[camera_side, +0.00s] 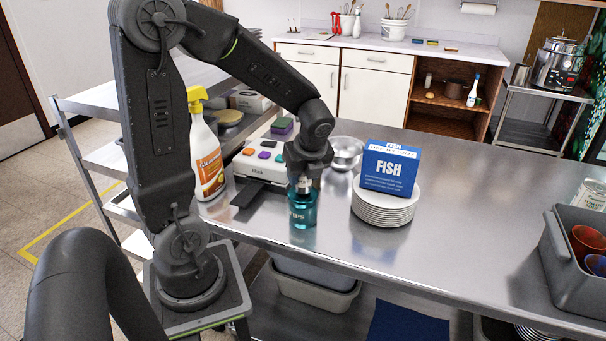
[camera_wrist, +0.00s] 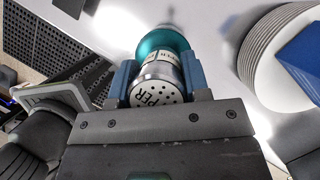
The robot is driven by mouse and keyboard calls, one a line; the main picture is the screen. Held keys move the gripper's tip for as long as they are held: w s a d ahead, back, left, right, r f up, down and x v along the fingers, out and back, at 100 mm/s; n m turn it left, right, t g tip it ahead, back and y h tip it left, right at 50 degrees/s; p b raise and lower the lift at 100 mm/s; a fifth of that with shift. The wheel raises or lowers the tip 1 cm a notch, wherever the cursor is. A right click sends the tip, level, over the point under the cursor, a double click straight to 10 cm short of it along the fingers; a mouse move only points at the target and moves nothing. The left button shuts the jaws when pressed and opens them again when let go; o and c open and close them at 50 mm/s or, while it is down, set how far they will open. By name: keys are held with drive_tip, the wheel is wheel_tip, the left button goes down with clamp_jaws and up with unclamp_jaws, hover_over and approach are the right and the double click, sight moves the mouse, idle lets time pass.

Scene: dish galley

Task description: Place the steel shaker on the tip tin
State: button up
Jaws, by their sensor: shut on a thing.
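The steel shaker (camera_wrist: 157,88), with a perforated top and dark lettering, is between the fingers of my gripper (camera_wrist: 158,76) in the wrist view. My gripper is shut on it. The teal tip tin (camera_side: 303,211), lettered "TIPS", stands upright on the steel counter in the side view. It also shows beyond the shaker in the wrist view (camera_wrist: 162,41). In the side view my gripper (camera_side: 303,178) is directly above the tin, and only a little of the shaker shows between them. The shaker's lower end is at the tin's top; I cannot tell whether it bears on it.
A stack of white plates (camera_side: 383,211) with a blue FISH box (camera_side: 390,170) on it is close right of the tin. A metal bowl (camera_side: 346,152) is behind. A button console (camera_side: 262,160) and spray bottle (camera_side: 207,160) are left. The counter's right middle is clear.

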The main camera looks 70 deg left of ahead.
drive_tip(key=shift+f, duration=0.35)
drive_tip(key=o, duration=1)
drive_tip(key=shift+c, duration=0.2)
drive_tip(key=v, duration=1.1)
drive_tip(key=s+d+n+t+h, duration=0.2)
drive_tip(key=s+d+n, duration=0.2)
drive_tip(key=n, duration=0.5)
drive_tip(key=s+d+r+n+t+h, duration=0.1)
drive_tip(key=s+d+n+t+h, duration=0.1)
drive_tip(key=d+n, duration=0.7)
drive_tip(key=shift+s+d+r+t, duration=0.25)
drive_tip(key=shift+s+t, duration=0.55)
drive_tip(key=shift+s, duration=0.2)
